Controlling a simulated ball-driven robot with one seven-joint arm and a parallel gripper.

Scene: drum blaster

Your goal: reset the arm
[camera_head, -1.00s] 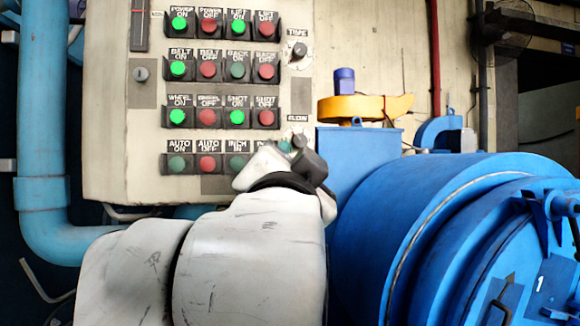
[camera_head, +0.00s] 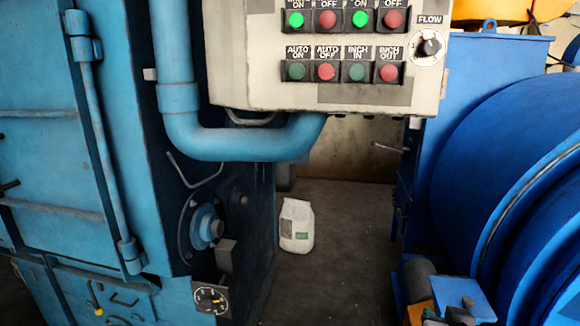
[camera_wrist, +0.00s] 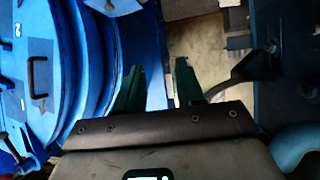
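My gripper (camera_wrist: 158,78) shows in the wrist view. Its two green fingers are spread apart with nothing between them, so it is open and empty. It points toward a gap with a pale surface (camera_wrist: 205,48) beyond, beside the blue drum machine (camera_wrist: 68,62). I cannot see it touching anything. In the head view my arm and gripper are out of sight. The control panel (camera_head: 235,93) is at the top, with lit green and red buttons and a FLOW knob (camera_head: 430,46).
A blue pipe (camera_head: 245,144) bends under the panel. A white bag (camera_head: 296,225) stands on the dark floor (camera_head: 345,260), which looks mostly clear. A blue cabinet (camera_head: 45,140) is at left. The big blue drum (camera_head: 500,175) fills the right side.

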